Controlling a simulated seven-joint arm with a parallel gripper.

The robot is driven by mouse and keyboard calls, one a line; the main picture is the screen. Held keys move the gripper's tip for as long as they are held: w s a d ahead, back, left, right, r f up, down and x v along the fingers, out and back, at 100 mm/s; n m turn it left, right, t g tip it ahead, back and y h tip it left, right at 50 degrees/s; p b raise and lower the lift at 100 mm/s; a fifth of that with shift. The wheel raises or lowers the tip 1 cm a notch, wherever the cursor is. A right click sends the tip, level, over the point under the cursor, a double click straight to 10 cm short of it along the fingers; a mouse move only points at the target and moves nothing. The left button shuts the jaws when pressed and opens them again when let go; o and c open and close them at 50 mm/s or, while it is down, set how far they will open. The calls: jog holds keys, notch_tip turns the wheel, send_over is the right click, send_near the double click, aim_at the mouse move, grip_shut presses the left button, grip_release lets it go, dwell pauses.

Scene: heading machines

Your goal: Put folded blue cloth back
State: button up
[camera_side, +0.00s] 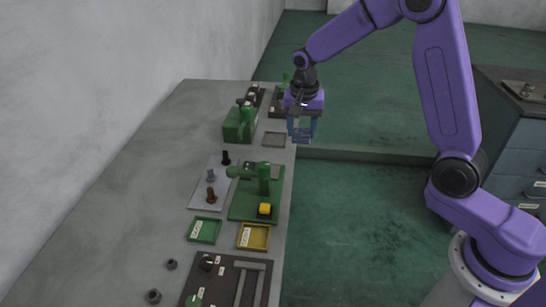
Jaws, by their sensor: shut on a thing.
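My gripper (301,136) points down over the far right edge of the bench. It is shut on the folded blue cloth (303,124), a small blue patch between the fingers. The fingers and the purple gripper body hide most of the cloth. A flat grey square (273,139) lies on the bench just left of the gripper. I cannot tell how high the cloth is above the bench top.
A green machine (239,125) stands left of the gripper. A green press (263,180) with a yellow block (264,209) stands nearer. Green (204,230) and yellow (254,237) trays and a dark control panel (225,280) lie in front. The bench's left side is mostly clear.

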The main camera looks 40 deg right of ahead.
jog(key=shift+s+d+r, duration=0.15)
jog(key=shift+s+d, duration=0.2)
jog(key=shift+s, duration=0.4)
jog(key=w+f, duration=0.3)
jog(key=w, duration=0.1)
jog(key=w+f, duration=0.3)
jog(key=w, duration=0.2)
jog(key=w+f, duration=0.3)
jog(key=w, duration=0.1)
jog(key=shift+w+a+f, duration=0.15)
jog(key=shift+a+f, duration=0.05)
jog(key=shift+a, duration=0.15)
jog(key=shift+w+f, duration=0.15)
jog(key=shift+f, duration=0.75)
jog(key=shift+w+f, duration=0.1)
jog(key=shift+f, duration=0.8)
jog(key=o, duration=1)
jog(key=shift+f, duration=0.15)
